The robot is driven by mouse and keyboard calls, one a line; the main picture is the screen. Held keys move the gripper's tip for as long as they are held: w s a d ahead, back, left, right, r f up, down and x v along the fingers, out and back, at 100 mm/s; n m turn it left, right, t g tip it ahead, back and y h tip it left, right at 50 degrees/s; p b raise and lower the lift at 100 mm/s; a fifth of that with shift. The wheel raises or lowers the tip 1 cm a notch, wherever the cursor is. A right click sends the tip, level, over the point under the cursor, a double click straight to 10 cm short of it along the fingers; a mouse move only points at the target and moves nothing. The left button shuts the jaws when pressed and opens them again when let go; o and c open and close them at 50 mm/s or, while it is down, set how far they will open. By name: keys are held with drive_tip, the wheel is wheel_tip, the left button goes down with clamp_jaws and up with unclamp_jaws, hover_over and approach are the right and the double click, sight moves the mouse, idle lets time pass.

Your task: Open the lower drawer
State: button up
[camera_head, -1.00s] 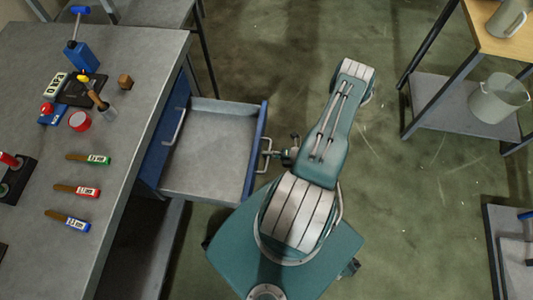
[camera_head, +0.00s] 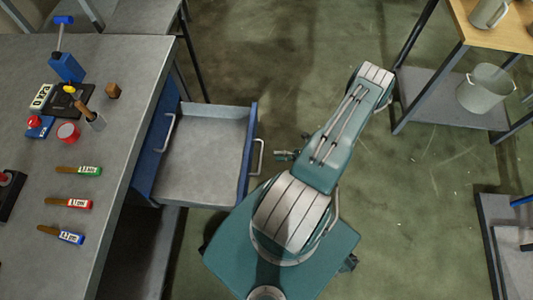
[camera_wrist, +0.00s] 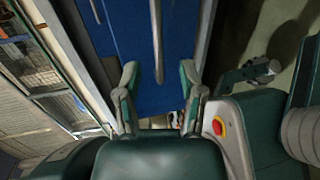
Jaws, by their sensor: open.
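The lower drawer (camera_head: 205,150) stands pulled out from the blue cabinet under the workbench, and its grey inside looks empty. Its bar handle (camera_head: 257,156) is on the outer front; a bar handle on a blue front also shows in the wrist view (camera_wrist: 157,40). A closed blue front with another handle (camera_head: 170,131) sits above and behind the open drawer. My gripper (camera_head: 279,155) is just right of the lower drawer's handle, with a gap between them. In the wrist view its two fingers (camera_wrist: 158,75) are spread and empty, below the handle's end in the picture.
A shelf rack with a metal bucket (camera_head: 486,89) stands at the upper right. Another low stand (camera_head: 515,265) is at the right edge. Floor (camera_head: 420,190) is clear between.

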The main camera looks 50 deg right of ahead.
drive_tip(key=v, duration=0.4)
drive_tip(key=shift+s+d, duration=0.2)
drive_tip(key=shift+s, duration=0.1)
drive_tip(key=shift+r, duration=0.15)
